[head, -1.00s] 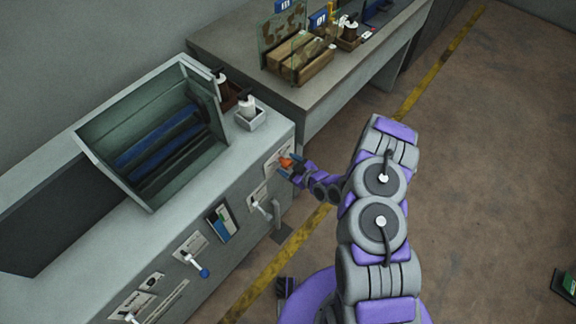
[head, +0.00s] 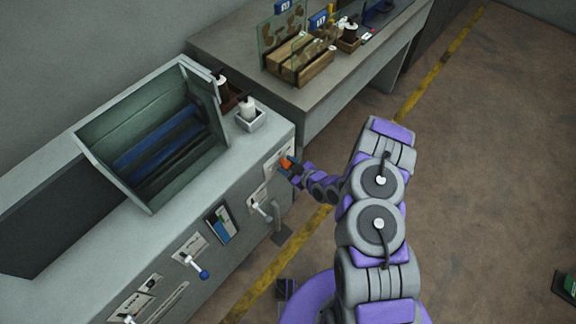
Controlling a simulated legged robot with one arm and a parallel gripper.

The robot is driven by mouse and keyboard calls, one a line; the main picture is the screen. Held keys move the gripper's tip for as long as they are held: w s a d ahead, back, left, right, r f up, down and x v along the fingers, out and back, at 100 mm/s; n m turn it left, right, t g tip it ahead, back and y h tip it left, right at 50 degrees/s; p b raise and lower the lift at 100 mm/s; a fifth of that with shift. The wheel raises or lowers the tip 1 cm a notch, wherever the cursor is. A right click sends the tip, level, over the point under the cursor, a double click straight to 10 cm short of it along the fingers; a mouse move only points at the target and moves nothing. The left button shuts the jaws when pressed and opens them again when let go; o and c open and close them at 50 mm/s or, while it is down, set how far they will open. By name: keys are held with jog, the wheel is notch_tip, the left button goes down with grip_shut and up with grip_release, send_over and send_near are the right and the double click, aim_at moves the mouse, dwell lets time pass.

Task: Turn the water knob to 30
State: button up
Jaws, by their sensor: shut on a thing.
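The orange-red knob (head: 285,162) sits on a light label plate near the right end of the machine's front panel. My gripper (head: 287,167) is at this knob, with its dark blue fingers shut on it. The fingers and wrist hide part of the knob. The scale marks on the plate are too small to read, so I cannot tell the knob's setting.
A lever (head: 263,208) and a blue-tipped lever (head: 200,271) stick out of the panel left of my gripper. A grey table (head: 330,100) stands behind. The floor to the right is mostly clear.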

jog(key=shift+p, duration=0.3)
jog(key=shift+r+m+g+y+p, duration=0.1)
jog(key=shift+m+g+y+p, duration=0.4)
jog(key=shift+m, duration=0.4)
jog(key=m+g+y+p, duration=0.1)
jog(key=m, duration=0.2)
jog(key=shift+w+d, duration=0.15)
jog(key=shift+f+m+g+y+b, duration=0.25)
jog(key=shift+m+g+y+b, duration=0.3)
jog(key=shift+m+g+y, duration=0.75)
jog(key=shift+m+t+h, duration=0.3)
jog(key=shift+m+t, duration=0.1)
jog(key=o, duration=1)
jog(key=shift+r, duration=0.1)
